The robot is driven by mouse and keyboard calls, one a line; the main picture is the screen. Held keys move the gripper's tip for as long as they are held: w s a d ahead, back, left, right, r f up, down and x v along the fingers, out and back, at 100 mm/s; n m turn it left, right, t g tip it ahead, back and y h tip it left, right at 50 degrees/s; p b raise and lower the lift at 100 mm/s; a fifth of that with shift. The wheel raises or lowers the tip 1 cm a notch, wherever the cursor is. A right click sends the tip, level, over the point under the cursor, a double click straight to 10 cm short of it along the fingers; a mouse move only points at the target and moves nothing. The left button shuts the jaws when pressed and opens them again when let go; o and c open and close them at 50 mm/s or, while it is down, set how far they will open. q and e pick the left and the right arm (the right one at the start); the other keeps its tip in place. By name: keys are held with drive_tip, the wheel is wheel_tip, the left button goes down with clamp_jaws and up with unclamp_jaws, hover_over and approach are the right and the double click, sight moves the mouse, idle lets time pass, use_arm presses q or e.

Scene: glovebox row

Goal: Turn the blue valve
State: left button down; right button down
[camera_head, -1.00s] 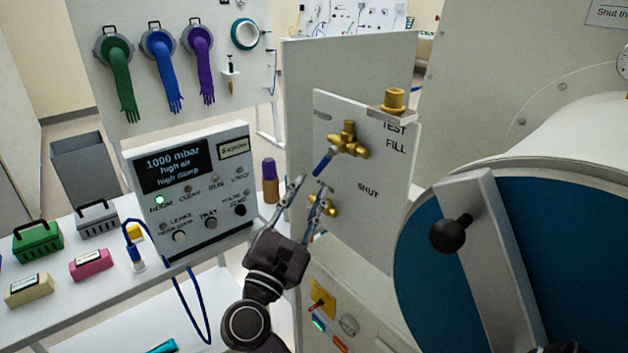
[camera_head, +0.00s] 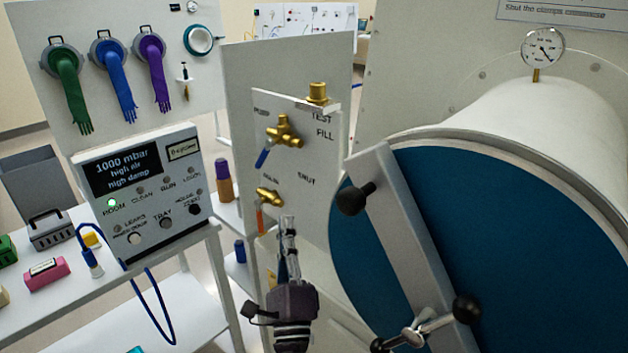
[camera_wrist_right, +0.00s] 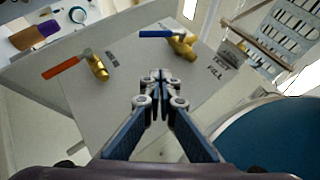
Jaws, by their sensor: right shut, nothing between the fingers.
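The blue valve is a brass body (camera_head: 284,132) with a blue lever (camera_head: 263,157) that slants down and left on a pale panel (camera_head: 305,225). In the right wrist view its lever (camera_wrist_right: 160,33) points left from the brass body (camera_wrist_right: 184,46). A second brass valve (camera_head: 269,197) below has an orange lever (camera_head: 260,220) hanging down. My right gripper (camera_head: 288,220) is shut and empty, below and right of the blue lever and apart from it. Its closed tips (camera_wrist_right: 160,76) show in the wrist view. My left gripper is not in view.
A large round blue door (camera_head: 480,230) with a grey bar (camera_head: 405,240) and black knobs stands close on the right. A control box (camera_head: 140,190) sits on the bench at left. A brass fitting (camera_head: 317,93) tops the valve panel.

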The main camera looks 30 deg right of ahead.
drive_tip(key=n, duration=0.1)
drive_tip(key=p, duration=0.4)
approach(264, 155)
drive_tip(key=w+d, duration=0.4)
drive_tip(key=d, duration=0.1)
drive_tip(key=w+a, duration=0.1)
drive_tip(key=w+p, duration=0.1)
drive_tip(key=shift+w+a+r, duration=0.3)
drive_tip(key=shift+a+r, duration=0.05)
drive_tip(key=shift+r, duration=0.05)
